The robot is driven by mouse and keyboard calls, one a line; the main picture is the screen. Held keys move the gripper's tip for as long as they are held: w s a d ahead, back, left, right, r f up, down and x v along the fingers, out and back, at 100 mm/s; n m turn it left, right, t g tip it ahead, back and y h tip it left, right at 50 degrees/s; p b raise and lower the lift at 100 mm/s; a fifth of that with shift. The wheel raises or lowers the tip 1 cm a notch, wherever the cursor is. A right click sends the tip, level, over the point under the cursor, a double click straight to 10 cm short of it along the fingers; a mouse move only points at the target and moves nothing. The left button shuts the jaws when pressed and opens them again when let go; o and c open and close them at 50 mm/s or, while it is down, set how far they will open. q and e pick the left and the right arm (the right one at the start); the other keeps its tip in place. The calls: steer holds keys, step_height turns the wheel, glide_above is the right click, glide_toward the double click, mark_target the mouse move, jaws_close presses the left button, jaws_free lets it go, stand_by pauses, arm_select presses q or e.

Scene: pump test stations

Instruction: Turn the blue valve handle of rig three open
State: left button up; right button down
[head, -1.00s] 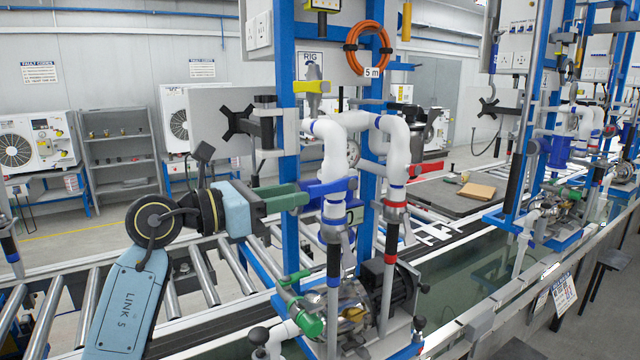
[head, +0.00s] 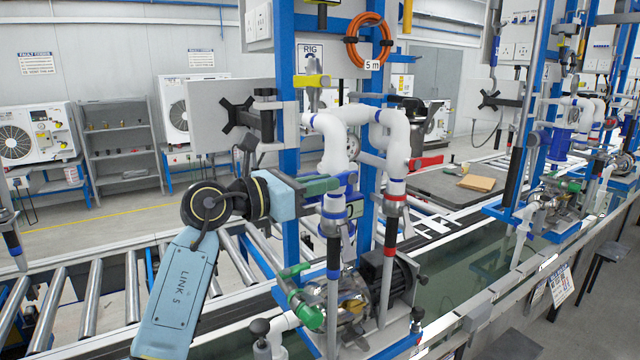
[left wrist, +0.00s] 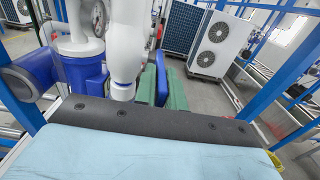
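The blue valve handle (head: 347,180) is on the near pump rig, beside the white pipe. My left gripper (head: 324,184), with green fingers, reaches it from the left and partly hides it in the head view. In the left wrist view the blue handle (left wrist: 161,80) shows between the two green fingers (left wrist: 160,88), one on each side. I cannot tell whether the fingers press on it. The rig's sign (head: 311,54) reads "RIG"; its number is hidden. My right gripper is not in view.
The same rig carries a yellow handle (head: 311,81), a red handle (head: 426,161) and a green handle (head: 305,309). White pipes (head: 333,145) and blue posts stand close around my gripper. A roller conveyor (head: 90,300) lies at the left. A second rig (head: 560,190) stands at the right.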

mark_target(346, 173)
arm_select(q)
jaws_close()
steer(key=r+g+y+p, duration=0.1)
steer(key=p, duration=0.2)
steer(key=r+g+y+p, duration=0.1)
steer(key=y+p, duration=0.1)
steer(key=p, duration=0.2)
steer(key=r+g+y+p, duration=0.1)
steer(key=p, duration=0.3)
steer(key=shift+w+d+r, duration=0.25)
steer(key=shift+w+d+r+g+y+p, duration=0.15)
steer(key=shift+d+g+y+p, duration=0.1)
steer(key=shift+g+y+p, duration=0.55)
